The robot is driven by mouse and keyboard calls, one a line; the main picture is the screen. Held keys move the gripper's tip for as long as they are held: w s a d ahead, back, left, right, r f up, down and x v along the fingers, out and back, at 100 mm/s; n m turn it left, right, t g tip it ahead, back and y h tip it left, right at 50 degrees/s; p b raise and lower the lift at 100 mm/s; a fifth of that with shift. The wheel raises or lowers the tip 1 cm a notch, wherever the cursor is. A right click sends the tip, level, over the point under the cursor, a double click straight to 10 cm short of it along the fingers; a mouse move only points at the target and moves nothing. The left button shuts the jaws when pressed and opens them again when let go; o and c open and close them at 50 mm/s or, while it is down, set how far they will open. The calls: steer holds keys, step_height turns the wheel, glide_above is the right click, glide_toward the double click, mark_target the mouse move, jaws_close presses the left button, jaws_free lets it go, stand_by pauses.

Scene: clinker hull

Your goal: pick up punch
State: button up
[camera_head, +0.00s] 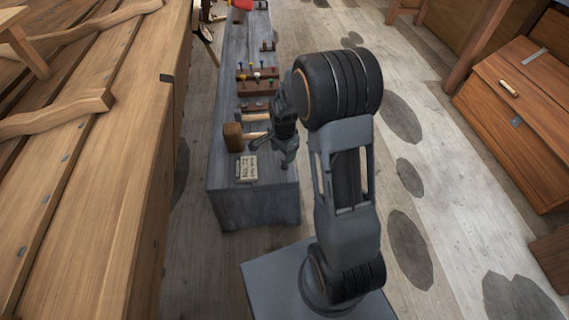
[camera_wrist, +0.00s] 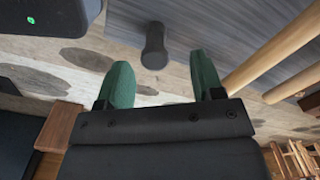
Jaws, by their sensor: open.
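A short dark cylinder (camera_wrist: 154,45), which looks like the punch, shows in the wrist view at the edge of the grey bench (camera_head: 228,198). My gripper (camera_wrist: 161,68) is open, with its two green fingers apart and nothing between them. The cylinder lies beyond the fingertips, roughly in line with the gap and nearer the left finger; it is not gripped. In the head view my gripper (camera_head: 285,155) is over the right edge of the bench near its front end. I cannot make out the punch there; my arm covers that part.
A wooden mallet (camera_head: 233,136) and a small lettered block (camera_head: 246,168) lie on the bench beside my gripper. Two wooden handles (camera_wrist: 262,60) run close by on the right in the wrist view. Racks of tools (camera_head: 257,73) stand farther back. The planked hull (camera_head: 110,150) is at left.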

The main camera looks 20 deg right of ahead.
steer(key=shift+s+d+f+b, duration=0.15)
steer(key=shift+f+b, duration=0.5)
steer(key=shift+f, duration=0.7)
steer(key=shift+s+a+f+b, duration=0.1)
steer(key=shift+f+b, duration=0.55)
steer(key=shift+f, duration=0.7)
steer(key=shift+c, duration=0.3)
steer(key=shift+r, duration=0.1)
steer(key=c, duration=1)
